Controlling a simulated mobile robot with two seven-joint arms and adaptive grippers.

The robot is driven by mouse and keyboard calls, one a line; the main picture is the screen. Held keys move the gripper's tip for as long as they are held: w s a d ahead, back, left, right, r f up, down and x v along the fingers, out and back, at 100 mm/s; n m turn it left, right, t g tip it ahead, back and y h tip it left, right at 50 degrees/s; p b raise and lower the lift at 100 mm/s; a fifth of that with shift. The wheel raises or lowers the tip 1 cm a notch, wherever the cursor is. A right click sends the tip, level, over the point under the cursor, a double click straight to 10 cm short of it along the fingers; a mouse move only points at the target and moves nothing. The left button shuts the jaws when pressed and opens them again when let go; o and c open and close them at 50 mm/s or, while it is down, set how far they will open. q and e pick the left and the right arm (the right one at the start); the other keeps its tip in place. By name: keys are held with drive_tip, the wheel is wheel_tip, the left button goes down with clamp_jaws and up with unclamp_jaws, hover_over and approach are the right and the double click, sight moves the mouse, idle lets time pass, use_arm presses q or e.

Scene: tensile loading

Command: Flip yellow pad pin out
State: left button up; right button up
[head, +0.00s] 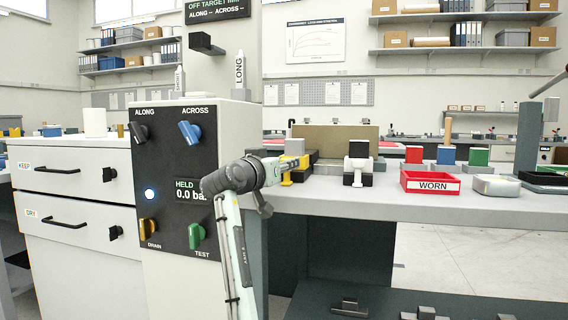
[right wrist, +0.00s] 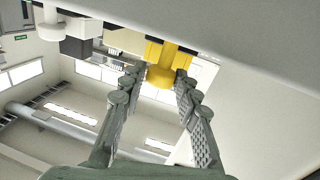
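The yellow pad pin (head: 286,181) shows at the left end of the bench fixture, partly hidden behind my right gripper (head: 290,164). In the right wrist view, a yellow block with a rounded yellow end (right wrist: 160,76) lies at the top, between the two fingertips of my right gripper (right wrist: 157,84). The fingers are apart, one on each side of the rounded end, with gaps visible; I cannot tell whether either touches it. My left gripper is in neither view.
A control cabinet (head: 172,222) with coloured knobs stands left of my arm. On the grey bench (head: 385,203) are a black-and-white clamp block (head: 358,164), a red WORN tray (head: 430,184), a pale dish (head: 497,186) and coloured blocks. The bench front is clear.

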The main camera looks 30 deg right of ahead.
drive_tip(key=o, duration=0.3)
drive_tip(key=shift+r, duration=0.1)
drive_tip(key=v, duration=1.2)
